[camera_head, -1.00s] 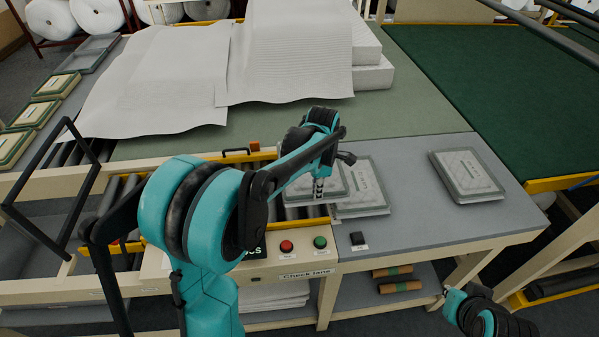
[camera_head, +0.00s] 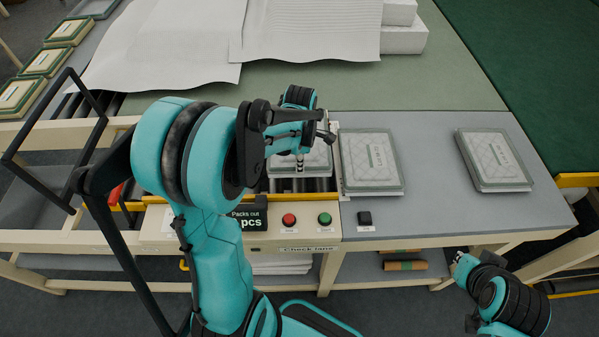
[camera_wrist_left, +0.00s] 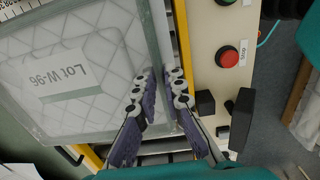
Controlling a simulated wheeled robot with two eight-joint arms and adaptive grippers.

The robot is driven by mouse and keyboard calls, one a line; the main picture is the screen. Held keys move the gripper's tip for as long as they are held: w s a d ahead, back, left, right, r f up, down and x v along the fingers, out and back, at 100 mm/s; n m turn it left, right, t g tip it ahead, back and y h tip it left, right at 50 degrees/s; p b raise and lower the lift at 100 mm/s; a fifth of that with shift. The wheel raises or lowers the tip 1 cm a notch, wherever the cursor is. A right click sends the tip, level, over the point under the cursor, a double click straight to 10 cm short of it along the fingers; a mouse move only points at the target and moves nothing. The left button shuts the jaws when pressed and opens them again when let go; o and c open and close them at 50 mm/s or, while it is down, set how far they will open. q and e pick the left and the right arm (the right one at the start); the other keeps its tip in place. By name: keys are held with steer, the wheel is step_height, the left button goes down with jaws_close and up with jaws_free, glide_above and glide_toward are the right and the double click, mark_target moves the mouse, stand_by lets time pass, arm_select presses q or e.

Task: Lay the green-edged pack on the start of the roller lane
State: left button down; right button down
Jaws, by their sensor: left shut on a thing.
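My left gripper (camera_head: 300,158) is shut on the near edge of a flat, clear-wrapped pack (camera_head: 318,158). In the left wrist view the fingers (camera_wrist_left: 162,78) pinch that edge; the pack (camera_wrist_left: 110,50) has a pale grey-green border and a label reading "Lot W-96". The pack is over the right end of the roller lane (camera_head: 318,186), with rollers showing in front of it. I cannot tell whether it touches them. My arm hides part of the pack and lane. My right gripper (camera_head: 462,262) is low at the right, its fingers unclear.
Two similar packs lie on the grey table, one (camera_head: 370,160) close right of the held pack and one (camera_head: 493,160) farther right. Red (camera_head: 289,219) and green (camera_head: 325,219) buttons sit on the front panel. Green-bordered packs (camera_head: 45,62) lie at far left. White sheets (camera_head: 170,45) cover the back.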

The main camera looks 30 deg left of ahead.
mark_target(299, 176)
arm_select(q)
steer(key=shift+a+f+b, duration=0.1)
steer(key=shift+f+b, duration=0.4)
steer(key=shift+f, duration=1.6)
steer(key=shift+f+b, duration=0.6)
steer(key=shift+b, duration=0.05)
steer(key=c, duration=1.6)
jaws_free()
steer(key=shift+r, duration=0.1)
